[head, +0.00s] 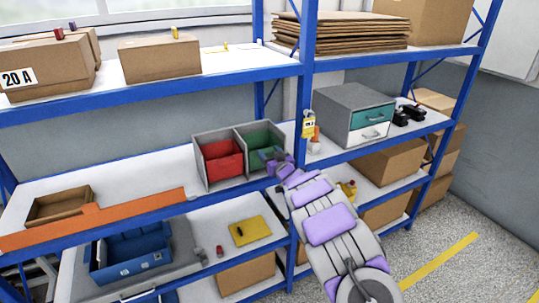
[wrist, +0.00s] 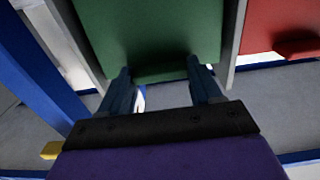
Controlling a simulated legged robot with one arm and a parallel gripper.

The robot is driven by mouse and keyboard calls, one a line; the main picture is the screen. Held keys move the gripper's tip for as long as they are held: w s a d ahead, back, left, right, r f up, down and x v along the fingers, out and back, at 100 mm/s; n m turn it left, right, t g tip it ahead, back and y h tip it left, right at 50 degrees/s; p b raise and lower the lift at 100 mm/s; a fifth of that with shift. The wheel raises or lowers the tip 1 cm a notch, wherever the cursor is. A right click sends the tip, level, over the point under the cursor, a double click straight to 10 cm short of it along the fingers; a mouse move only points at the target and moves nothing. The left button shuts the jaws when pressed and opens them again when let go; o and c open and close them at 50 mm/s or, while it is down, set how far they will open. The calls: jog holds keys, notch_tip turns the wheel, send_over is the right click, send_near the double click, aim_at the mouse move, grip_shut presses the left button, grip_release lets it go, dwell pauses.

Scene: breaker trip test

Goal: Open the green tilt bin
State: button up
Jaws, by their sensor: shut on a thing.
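The green tilt bin (head: 258,135) sits in the right compartment of a grey two-bin housing on the middle shelf. My gripper (head: 272,161) is at its lower front and hides part of it. In the wrist view the green bin (wrist: 150,30) fills the top middle. My gripper (wrist: 163,88) is shut on the bin's green lip, with one finger on each side of it. How far the bin is tilted I cannot tell. The red tilt bin (head: 223,157) is in the left compartment, and it also shows at the right of the wrist view (wrist: 285,25).
A blue shelf post (head: 306,75) stands just right of the bins. A grey drawer cabinet (head: 350,108) is farther right. An open cardboard box (head: 60,205) and an orange strip (head: 110,217) lie to the left. The shelf between that box and the bins is clear.

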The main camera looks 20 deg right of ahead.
jog(key=c, duration=0.5)
jog(key=s+f+t+b, duration=0.2)
jog(key=t+b, duration=0.1)
jog(key=shift+s+d+f, duration=0.1)
jog(key=shift+s, duration=0.2)
jog(key=shift+s+f+t, duration=0.4)
jog(key=shift+s, duration=0.2)
jog(key=o, duration=1.5)
jog(key=shift+d, duration=0.1)
jog(key=shift+o, duration=0.2)
